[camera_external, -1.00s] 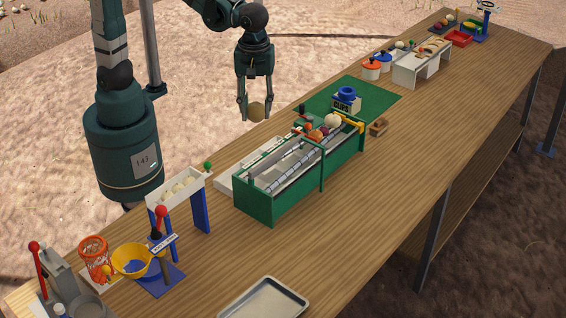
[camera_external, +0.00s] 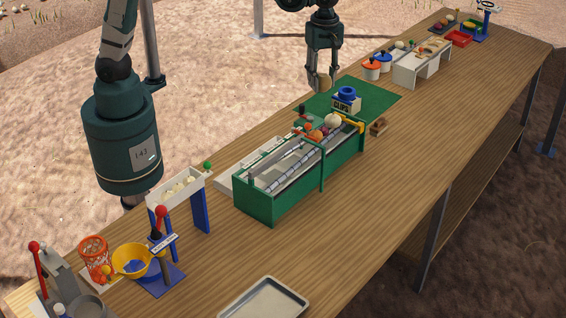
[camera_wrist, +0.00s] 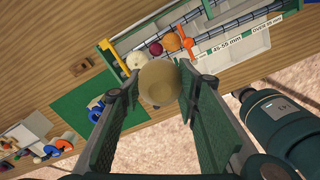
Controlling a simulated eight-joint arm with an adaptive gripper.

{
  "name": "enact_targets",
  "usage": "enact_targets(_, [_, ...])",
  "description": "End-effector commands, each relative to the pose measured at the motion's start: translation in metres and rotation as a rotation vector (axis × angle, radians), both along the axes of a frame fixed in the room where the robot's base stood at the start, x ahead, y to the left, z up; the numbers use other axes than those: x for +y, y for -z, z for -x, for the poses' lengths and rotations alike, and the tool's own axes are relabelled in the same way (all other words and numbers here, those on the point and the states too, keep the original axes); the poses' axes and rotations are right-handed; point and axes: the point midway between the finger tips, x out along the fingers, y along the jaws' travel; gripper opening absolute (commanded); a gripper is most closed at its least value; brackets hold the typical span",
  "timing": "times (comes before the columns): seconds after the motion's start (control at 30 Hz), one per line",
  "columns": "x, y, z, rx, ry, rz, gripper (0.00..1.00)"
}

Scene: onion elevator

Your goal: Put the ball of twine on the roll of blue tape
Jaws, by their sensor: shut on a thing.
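The ball of twine (camera_external: 323,80) is tan and round. My gripper (camera_external: 322,82) is shut on it and holds it in the air, left of and a little above the roll of blue tape as seen in the external view. In the wrist view the ball of twine (camera_wrist: 159,84) sits between the fingertips of my gripper (camera_wrist: 160,88). The roll of blue tape (camera_external: 347,92) lies on top of a box marked "CLIPS" (camera_external: 343,105), which stands on a green mat (camera_external: 380,98). In the wrist view the blue roll (camera_wrist: 96,113) is left of the fingers, partly hidden by one.
The green onion sorter (camera_external: 270,203), with rollers and several round vegetables, stands just in front of the mat. Orange and blue lidded pots (camera_external: 371,70) and a white stand (camera_external: 410,70) are beyond it. A metal tray (camera_external: 263,300) lies at the front.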

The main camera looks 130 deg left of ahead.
Motion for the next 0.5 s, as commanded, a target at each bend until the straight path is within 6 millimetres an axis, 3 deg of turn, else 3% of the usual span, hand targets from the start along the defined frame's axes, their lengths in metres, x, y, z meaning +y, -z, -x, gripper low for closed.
enact_targets(0.03, [0.017, 0.000, 0.001, 0.000, -0.025, 0.000, 0.19])
enact_targets(0.5, [0.158, 0.013, 0.028, 0.000, -0.238, 0.000, 0.19])
